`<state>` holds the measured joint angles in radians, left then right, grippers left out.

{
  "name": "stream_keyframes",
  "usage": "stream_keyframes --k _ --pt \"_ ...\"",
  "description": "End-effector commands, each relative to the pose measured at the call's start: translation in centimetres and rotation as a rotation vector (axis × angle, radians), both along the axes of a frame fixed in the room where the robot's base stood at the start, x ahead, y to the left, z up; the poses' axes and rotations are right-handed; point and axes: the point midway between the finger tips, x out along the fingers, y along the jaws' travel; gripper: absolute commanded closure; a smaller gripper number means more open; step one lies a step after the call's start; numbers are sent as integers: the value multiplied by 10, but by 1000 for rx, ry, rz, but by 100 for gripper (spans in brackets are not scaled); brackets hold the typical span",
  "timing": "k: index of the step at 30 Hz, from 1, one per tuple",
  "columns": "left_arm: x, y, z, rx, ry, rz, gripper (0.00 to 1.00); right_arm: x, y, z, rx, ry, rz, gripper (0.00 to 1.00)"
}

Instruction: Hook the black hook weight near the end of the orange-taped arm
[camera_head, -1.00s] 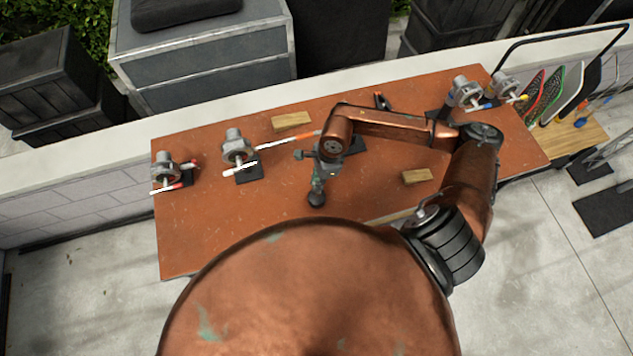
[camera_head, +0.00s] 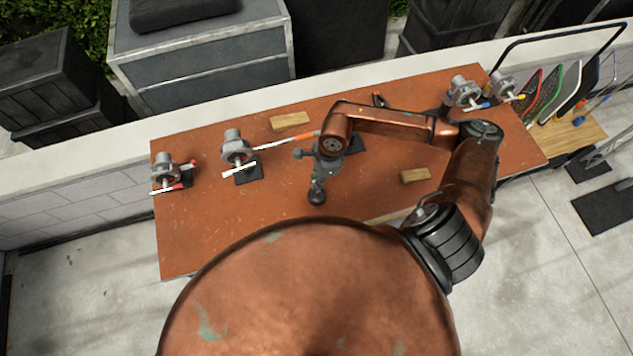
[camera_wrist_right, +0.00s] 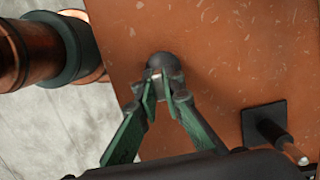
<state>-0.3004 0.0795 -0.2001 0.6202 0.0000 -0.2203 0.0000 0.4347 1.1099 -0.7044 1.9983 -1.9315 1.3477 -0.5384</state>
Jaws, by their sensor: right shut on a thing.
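The black hook weight (camera_head: 316,197) is a dark round ball near the front middle of the table. It also shows in the wrist view (camera_wrist_right: 163,62), just beyond my fingertips. My right gripper (camera_head: 318,178) is shut on its top end; the fingers in the wrist view (camera_wrist_right: 160,88) hide most of the hook. I cannot tell how high the ball is above the table. The orange-taped arm (camera_head: 304,138) runs right from a grey clamp head (camera_head: 236,147) on a stand, behind my gripper. My wrist hides its far end. My left gripper is not in view.
The reddish table (camera_head: 215,240) holds another clamp stand with red tape (camera_head: 166,175) at left and two more (camera_head: 465,93) at back right. Wooden blocks lie behind the taped arm (camera_head: 290,121) and right of my gripper (camera_head: 415,175). The table's front left is clear.

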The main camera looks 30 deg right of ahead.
Motion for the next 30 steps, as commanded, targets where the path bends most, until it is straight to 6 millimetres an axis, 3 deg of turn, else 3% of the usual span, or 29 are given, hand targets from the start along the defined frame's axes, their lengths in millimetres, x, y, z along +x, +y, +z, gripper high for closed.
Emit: stream_keyframes --k 6,17,30 --pt "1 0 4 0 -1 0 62 2 1 10 2 -5 0 100" --pt "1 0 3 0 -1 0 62 3 1 10 3 -6 0 100" --pt "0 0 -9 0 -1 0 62 22 -4 9 2 -7 0 100"
